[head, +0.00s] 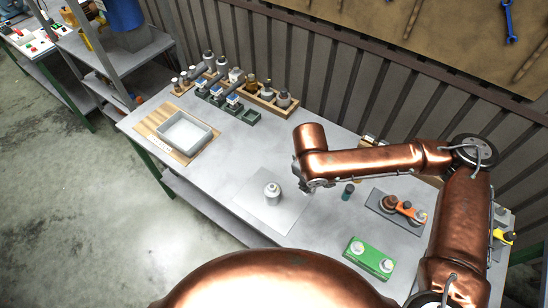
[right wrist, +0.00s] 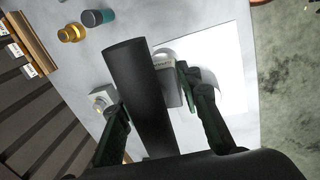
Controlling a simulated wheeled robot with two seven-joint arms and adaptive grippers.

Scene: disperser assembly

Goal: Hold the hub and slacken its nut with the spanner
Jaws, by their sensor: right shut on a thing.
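A white, bottle-like piece with a knobbed top, apparently the hub (head: 272,190), stands upright on a pale square mat (head: 290,209). It also seems to show in the right wrist view (right wrist: 168,67), partly hidden behind a thick dark bar. My right gripper (head: 304,186) is low over the table, just right of the mat. I cannot tell whether this bar is the spanner. The nut is not clear. My left gripper is out of view.
A grey tray (head: 208,132) and a rack of bottles (head: 266,98) stand at the back left. A dark teal cylinder (head: 348,191), a board with orange parts (head: 400,208) and a green block (head: 370,257) lie at the right. A blue spanner (head: 508,20) hangs on the wall.

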